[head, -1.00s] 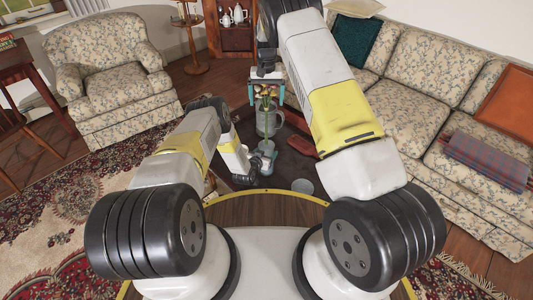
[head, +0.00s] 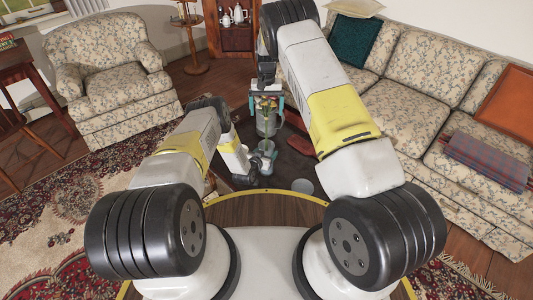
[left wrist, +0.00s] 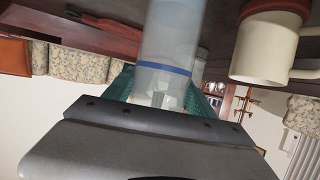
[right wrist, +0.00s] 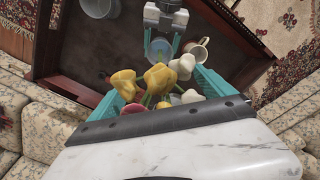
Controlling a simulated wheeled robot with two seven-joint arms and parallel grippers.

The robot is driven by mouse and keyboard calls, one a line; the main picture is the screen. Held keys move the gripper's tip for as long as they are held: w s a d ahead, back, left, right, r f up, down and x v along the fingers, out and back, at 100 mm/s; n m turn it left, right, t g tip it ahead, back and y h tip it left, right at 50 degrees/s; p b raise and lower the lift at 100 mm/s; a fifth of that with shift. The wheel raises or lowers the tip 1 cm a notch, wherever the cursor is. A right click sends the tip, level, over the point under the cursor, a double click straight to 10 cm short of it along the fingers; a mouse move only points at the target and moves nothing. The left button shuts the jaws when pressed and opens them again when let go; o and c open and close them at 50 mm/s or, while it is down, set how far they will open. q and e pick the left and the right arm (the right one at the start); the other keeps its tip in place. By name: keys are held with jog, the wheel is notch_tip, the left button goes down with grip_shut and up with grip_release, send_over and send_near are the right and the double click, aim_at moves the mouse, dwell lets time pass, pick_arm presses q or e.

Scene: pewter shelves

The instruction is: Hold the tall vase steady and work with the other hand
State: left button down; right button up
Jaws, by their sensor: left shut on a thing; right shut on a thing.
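The tall vase (left wrist: 168,35) is a slim clear cylinder with a blue band, held between the fingers of my left gripper (head: 266,153). It is small in the right wrist view (right wrist: 160,46), beyond the flowers. My right gripper (head: 266,93), higher and farther out, is shut on a bunch of flowers (right wrist: 155,78) with yellow, white and reddish heads. Green stems hang below it. I cannot tell whether the stem ends are inside the vase. The grippers hide much of both things in the head view.
A cream mug (left wrist: 268,47) stands close to the vase. A floral sofa (head: 440,75) and armchair (head: 107,72) flank the table.

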jog(key=o, duration=1.6)
jog(key=shift+r, duration=0.1)
notch_tip(320, 180, up, 12)
jog(key=shift+f, duration=0.1)
pick_arm(q)
jog(key=shift+c, duration=1.1)
grip_release()
jog(key=v, duration=1.2)
jog(key=shift+a, duration=0.1)
